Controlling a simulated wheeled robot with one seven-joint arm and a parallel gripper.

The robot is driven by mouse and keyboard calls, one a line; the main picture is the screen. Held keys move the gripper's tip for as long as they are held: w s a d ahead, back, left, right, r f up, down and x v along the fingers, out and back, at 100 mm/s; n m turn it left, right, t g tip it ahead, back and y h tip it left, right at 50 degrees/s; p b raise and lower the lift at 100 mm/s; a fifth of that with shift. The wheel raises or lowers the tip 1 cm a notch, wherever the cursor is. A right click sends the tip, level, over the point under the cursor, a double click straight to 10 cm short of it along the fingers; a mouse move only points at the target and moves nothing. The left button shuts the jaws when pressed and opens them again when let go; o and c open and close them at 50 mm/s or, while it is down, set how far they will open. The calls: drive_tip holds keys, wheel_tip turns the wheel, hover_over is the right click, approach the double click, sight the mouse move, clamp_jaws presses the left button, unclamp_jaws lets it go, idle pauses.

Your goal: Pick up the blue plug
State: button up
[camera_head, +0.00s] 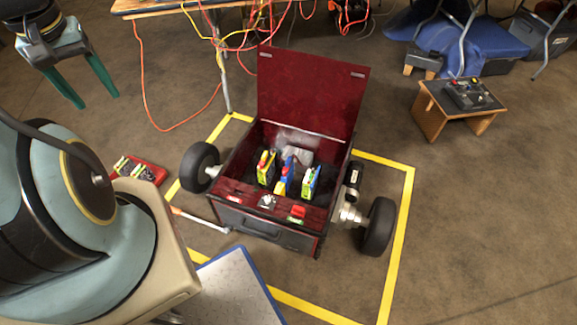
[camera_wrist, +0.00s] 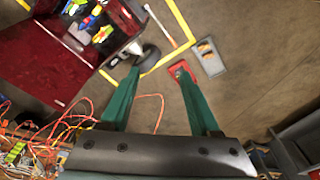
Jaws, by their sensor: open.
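The blue plug (camera_head: 284,177) stands in the open dark red box (camera_head: 268,229), between a yellow plug (camera_head: 265,168) and a yellow-green one (camera_head: 310,182). In the wrist view the blue plug (camera_wrist: 88,20) is small, near the top left, among the other coloured plugs. My gripper (camera_head: 98,101) is at the upper left of the head view, well apart from the box and up in the air. Its two green fingers are spread with nothing between them; they also show in the wrist view (camera_wrist: 158,70).
The box's lid (camera_head: 312,88) stands raised at its back. A red tray (camera_head: 150,173) lies to the left. A small wooden stool (camera_head: 431,118) is at the right. Orange cables hang from the table behind.

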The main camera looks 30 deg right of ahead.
drive_tip(key=m+h+b, duration=0.2)
drive_tip(key=m+b, duration=0.7)
drive_tip(key=b, duration=2.8)
hover_over(288, 161)
drive_tip(key=s+a, duration=0.1)
drive_tip(key=a, duration=0.1)
drive_tip(key=s+a+f+x, duration=0.1)
drive_tip(key=s+a+x, duration=0.15)
drive_tip(key=x, duration=1.45)
drive_tip(key=s+a+f+x, duration=0.15)
drive_tip(key=a+x, duration=0.25)
drive_tip(key=x, duration=1.3)
drive_tip(key=s+a+x, duration=0.3)
drive_tip(key=x, duration=1.5)
drive_tip(key=b+x, duration=0.1)
drive_tip(key=x, duration=0.4)
drive_tip(key=shift+a+f, duration=0.1)
drive_tip(key=shift+a, duration=0.05)
drive_tip(key=b+x, duration=0.2)
drive_tip(key=x, duration=0.2)
drive_tip(key=shift+s+f, duration=0.15)
drive_tip(key=shift+d+f+b, duration=0.25)
drive_tip(key=shift+f+b, duration=0.15)
